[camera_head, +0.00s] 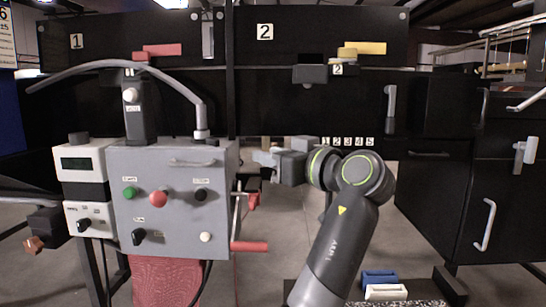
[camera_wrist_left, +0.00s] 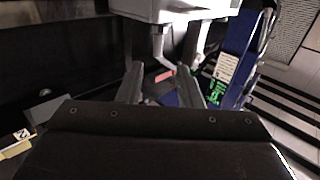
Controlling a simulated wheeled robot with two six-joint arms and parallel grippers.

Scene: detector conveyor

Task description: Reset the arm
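The control box carries buttons, a red handle (camera_head: 250,246) and a curved grey tube. Behind stand black panels with a red handle (camera_head: 157,50) and a yellow handle (camera_head: 365,47). Blue and white blocks (camera_head: 380,279) lie at the lower right. Black cabinets (camera_head: 503,205) stand right.

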